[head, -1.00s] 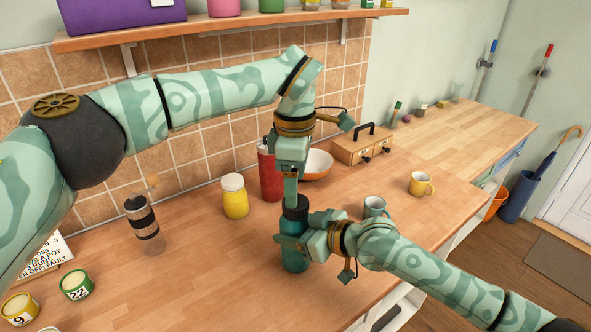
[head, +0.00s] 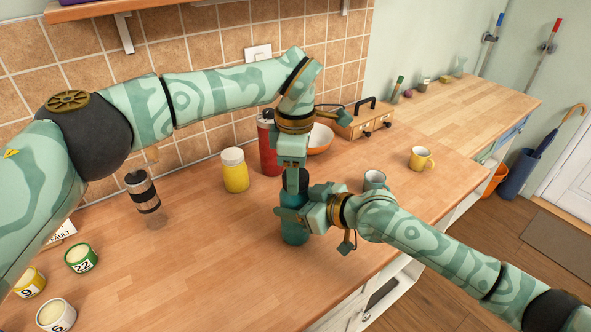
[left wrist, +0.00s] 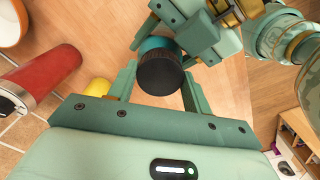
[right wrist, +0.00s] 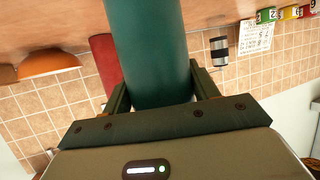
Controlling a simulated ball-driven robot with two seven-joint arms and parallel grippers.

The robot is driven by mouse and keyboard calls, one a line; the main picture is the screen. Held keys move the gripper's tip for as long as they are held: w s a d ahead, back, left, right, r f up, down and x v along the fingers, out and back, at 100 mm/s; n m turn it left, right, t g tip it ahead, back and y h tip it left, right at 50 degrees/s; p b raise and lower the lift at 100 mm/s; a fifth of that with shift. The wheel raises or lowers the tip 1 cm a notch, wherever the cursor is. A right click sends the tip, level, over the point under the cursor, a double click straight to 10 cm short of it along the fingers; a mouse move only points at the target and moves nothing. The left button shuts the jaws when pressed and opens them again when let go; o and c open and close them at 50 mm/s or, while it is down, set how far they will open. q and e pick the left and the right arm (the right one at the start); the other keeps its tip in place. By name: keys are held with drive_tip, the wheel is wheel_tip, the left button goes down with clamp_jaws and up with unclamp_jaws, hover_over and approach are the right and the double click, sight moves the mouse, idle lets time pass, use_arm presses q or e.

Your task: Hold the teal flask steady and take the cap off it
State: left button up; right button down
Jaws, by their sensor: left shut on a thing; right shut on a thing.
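The teal flask (head: 294,232) stands upright on the wooden counter, its body partly hidden by my right gripper. My right gripper (head: 289,219) is shut around the flask's body from the side; the body fills the space between the fingers in the right wrist view (right wrist: 150,60). The dark cap (left wrist: 160,74) is at the flask's top, and I see no gap between them. My left gripper (head: 296,186) comes down from above and is shut on the cap, one finger on each side. In the head view its finger hides part of the cap.
A red bottle (head: 269,150), an orange bowl (head: 320,139) and a yellow jar (head: 234,172) stand behind the flask. A grey mug (head: 374,180) is close to my right wrist. A black-banded tumbler (head: 143,194) and numbered pots (head: 80,259) are left. The front counter is clear.

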use_arm(q)
drive_tip(key=n, duration=0.3)
drive_tip(key=o, duration=1.1)
wheel_tip(320, 180, up, 5)
drive_tip(key=shift+f, duration=0.2)
drive_tip(key=shift+c, duration=0.3)
wheel_tip(320, 180, up, 3)
drive_tip(key=m, duration=0.2)
drive_tip(key=shift+m, duration=0.6)
wheel_tip(320, 180, down, 8)
drive_tip(key=shift+r, duration=0.2)
